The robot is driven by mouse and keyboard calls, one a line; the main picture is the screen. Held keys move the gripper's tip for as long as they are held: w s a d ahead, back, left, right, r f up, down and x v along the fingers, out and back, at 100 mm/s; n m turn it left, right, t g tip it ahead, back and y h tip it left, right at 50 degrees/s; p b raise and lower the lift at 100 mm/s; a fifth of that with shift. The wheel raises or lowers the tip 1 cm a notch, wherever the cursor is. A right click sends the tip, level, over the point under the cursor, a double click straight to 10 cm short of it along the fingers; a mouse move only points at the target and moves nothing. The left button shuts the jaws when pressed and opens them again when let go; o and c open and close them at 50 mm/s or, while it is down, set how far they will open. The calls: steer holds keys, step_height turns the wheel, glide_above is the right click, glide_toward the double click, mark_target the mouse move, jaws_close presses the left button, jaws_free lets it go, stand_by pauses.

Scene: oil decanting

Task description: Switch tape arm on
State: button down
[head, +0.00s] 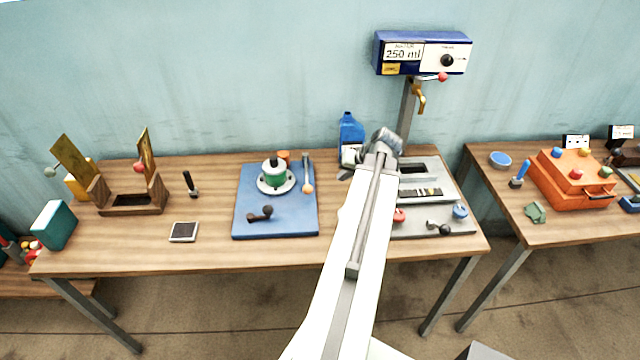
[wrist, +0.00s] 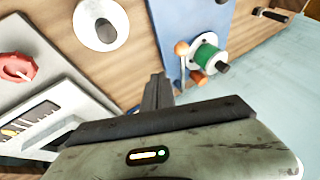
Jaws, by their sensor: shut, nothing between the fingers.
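The blue board (head: 250,222) on the middle table carries a green spool (head: 274,176) on a white flange. A thin grey lever with an orange ball end (head: 307,187), which looks like the tape arm, stands right of the spool. In the wrist view the orange ball (wrist: 181,48) and green spool (wrist: 206,59) show beyond my fingers. My gripper (head: 350,166) is right of the board, above the table near the blue bottle. Its dark fingers (wrist: 157,92) are together and empty, apart from the lever. An orange knob (wrist: 199,78) sits by the spool.
A grey panel (head: 455,222) with red and blue knobs stands right of my arm. A blue bottle (head: 350,130) stands behind. A white round piece (wrist: 101,24) lies between panel and board. A small dark pad (head: 184,232) and wooden stand (head: 130,200) are at left.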

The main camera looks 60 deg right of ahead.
steer(key=shift+f, duration=0.1)
steer(key=w+f+b, duration=0.9)
